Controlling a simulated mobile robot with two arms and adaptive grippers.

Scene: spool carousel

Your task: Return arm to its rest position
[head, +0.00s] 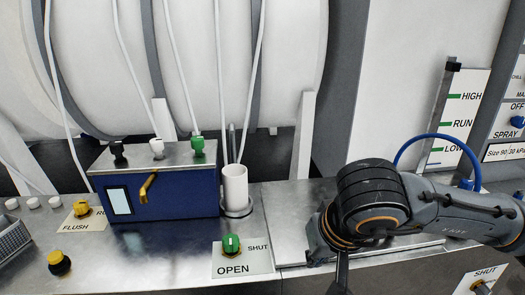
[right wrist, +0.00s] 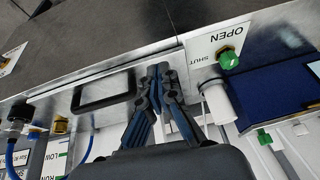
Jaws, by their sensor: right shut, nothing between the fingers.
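My right arm (head: 440,210) comes in from the right in the head view, and its wrist (head: 365,200) is above the metal counter near the front edge. Only a dark part of my right gripper (head: 340,275) shows there, pointing down at the bottom edge. In the right wrist view my right gripper (right wrist: 160,72) has its fingertips together with nothing between them. It is apart from the green knob (right wrist: 229,59) and the white cup (right wrist: 219,105). My left arm and gripper are out of view.
The metal counter (head: 180,255) bears a blue box (head: 170,195) with several coloured caps, a white cup (head: 235,185), a green OPEN/SHUT knob (head: 231,243) and a yellow FLUSH knob (head: 81,208). A level gauge (head: 460,110) and a blue hose (head: 402,150) stand behind my right arm.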

